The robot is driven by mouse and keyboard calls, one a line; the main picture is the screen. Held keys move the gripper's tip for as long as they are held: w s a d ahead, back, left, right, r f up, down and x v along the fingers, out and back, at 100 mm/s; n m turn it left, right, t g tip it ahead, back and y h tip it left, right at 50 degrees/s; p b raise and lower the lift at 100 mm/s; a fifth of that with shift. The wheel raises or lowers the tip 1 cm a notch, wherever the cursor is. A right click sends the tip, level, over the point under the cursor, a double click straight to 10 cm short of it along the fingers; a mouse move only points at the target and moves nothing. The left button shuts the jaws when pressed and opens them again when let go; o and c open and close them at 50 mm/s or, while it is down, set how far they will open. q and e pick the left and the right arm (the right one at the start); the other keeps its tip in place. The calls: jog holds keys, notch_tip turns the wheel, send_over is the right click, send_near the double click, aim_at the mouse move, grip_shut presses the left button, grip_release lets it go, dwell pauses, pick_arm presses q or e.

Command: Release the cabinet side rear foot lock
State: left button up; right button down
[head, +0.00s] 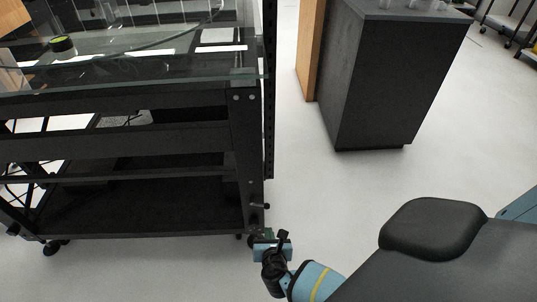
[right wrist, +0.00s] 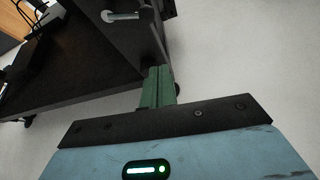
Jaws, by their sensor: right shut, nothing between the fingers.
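The black frame (head: 245,150) of the glass-topped turntable fills the left of the head view. My right gripper (head: 268,238) is low at the bottom of the frame's right corner post, with its fingers together and nothing between them. In the right wrist view its green fingers (right wrist: 158,86) are side by side, their tips close to the black post (right wrist: 145,40). My left gripper is out of view.
A dark grey cabinet (head: 385,80) with a wooden side stands at the back right, with open floor (head: 310,180) between it and the frame. A caster (head: 52,247) shows under the frame's left end. The glass top (head: 150,60) overhangs the frame.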

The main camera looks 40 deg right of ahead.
jog(key=v, duration=0.3)
jog(key=shift+p, duration=0.4)
jog(key=shift+f, duration=0.1)
